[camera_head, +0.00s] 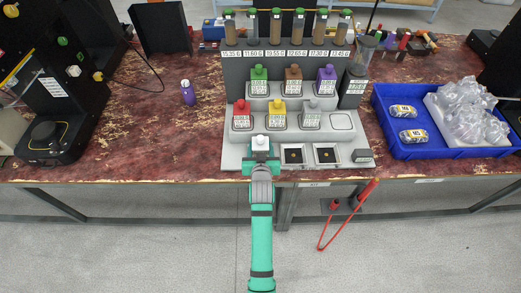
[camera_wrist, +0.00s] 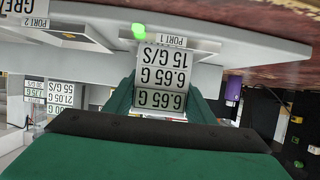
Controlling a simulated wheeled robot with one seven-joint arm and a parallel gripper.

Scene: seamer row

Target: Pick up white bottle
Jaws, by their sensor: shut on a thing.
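The white bottle (camera_head: 260,143) is at the front left of the grey rack, with its white top showing above my teal gripper (camera_head: 261,158). My gripper is shut on it. In the wrist view, the bottle's label (camera_wrist: 163,88) is upside down between the two dark green fingers and reads 6.65 G. The lower part of the bottle is hidden by my gripper and arm in the head view. I cannot tell whether the bottle touches the rack.
The grey rack (camera_head: 230,152) holds green, brown, purple, red, yellow and grey-topped bottles, with an empty slot (camera_head: 342,121) at right. Two black square pads (camera_head: 325,155) lie right of my gripper. A blue tray (camera_head: 388,122) stands at right. A purple bottle (camera_head: 188,94) stands alone at left.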

